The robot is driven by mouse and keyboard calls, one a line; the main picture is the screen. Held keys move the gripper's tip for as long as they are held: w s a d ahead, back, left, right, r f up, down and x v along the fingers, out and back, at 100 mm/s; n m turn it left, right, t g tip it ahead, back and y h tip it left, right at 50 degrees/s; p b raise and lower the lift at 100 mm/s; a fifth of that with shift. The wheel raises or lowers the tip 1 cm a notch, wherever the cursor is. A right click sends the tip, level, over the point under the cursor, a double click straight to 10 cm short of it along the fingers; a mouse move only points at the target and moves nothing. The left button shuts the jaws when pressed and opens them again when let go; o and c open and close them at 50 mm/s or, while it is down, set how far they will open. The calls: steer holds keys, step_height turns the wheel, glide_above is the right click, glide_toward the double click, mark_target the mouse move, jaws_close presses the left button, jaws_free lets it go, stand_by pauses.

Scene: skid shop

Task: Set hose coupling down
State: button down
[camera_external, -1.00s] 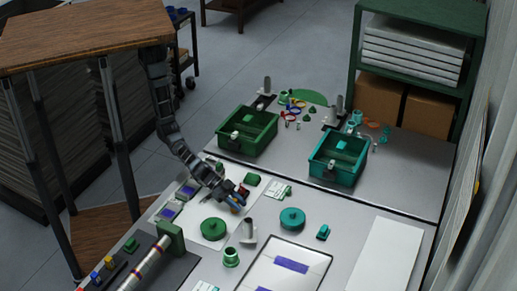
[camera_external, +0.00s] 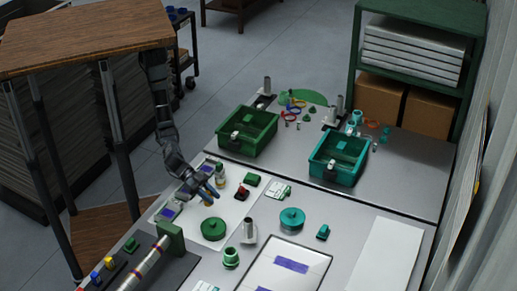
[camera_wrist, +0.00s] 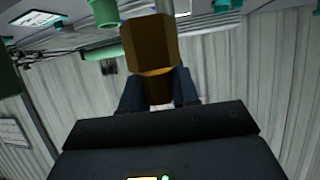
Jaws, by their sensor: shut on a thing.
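My gripper (camera_external: 212,194) hangs over the white sheet (camera_external: 190,214) at the left of the near bench. Its jaws are shut on the hose coupling (camera_wrist: 150,45), a brass-brown faceted piece that fills the space between the fingertips in the wrist view. In the external view only a small orange-brown bit shows at the fingers. Whether the coupling touches the surface below, I cannot tell.
A green round part (camera_external: 213,229) lies just below my gripper. A green bin (camera_external: 232,147) and a teal bin (camera_external: 317,169) stand farther back.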

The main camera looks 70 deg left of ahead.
step_height(320, 180, up, 4)
steer(key=shift+r, duration=0.25)
steer(key=w+d+f+m+g+h+b, duration=0.1)
steer(key=w+d+f+m+g, duration=0.15)
steer(key=w, duration=0.55)
steer(key=w+d+f+m+g+h+b, duration=0.1)
steer(key=w+d+f+b, duration=0.15)
steer(key=w, duration=0.45)
steer(key=w+r+m+g+b, duration=0.1)
steer(key=w+r+m+g, duration=0.35)
steer(key=w, duration=0.85)
steer(key=shift+n+h, duration=0.3)
steer(key=shift+n, duration=0.2)
steer(key=w+a+f, duration=0.1)
steer(key=w+f, duration=0.2)
steer(key=w+a+f, duration=0.1)
steer(key=w+f, duration=0.3)
steer(key=w+a+f+b, duration=0.1)
steer(key=w+f, duration=0.2)
steer(key=f, duration=0.1)
steer(key=shift+w+a+f, duration=0.15)
steer(key=shift+w+a, duration=0.25)
steer(key=shift+f, duration=2.05)
steer(key=shift+f+b, duration=0.15)
steer(key=shift+b, duration=0.15)
